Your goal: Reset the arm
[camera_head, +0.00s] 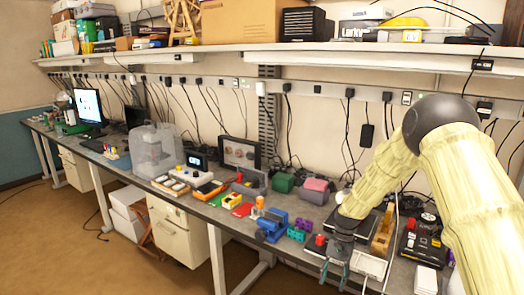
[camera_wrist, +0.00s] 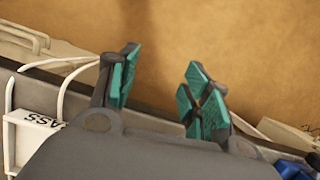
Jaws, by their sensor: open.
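My gripper (camera_head: 334,274) is at the front edge of the long grey workbench (camera_head: 222,215), low at the right of the head view. My arm, in pale yellow, reaches down to it from the right. In the wrist view my gripper (camera_wrist: 163,88) has its two teal-padded fingers spread apart with nothing between them. Beyond the fingertips that view shows the brown floor (camera_wrist: 240,50). A white box with black letters (camera_wrist: 38,138) is close at the left of the wrist view.
A white tray (camera_head: 371,264) and black boxes crowd the bench at the right. A loaded shelf (camera_head: 225,47) runs above. The floor (camera_head: 60,235) in front is largely clear.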

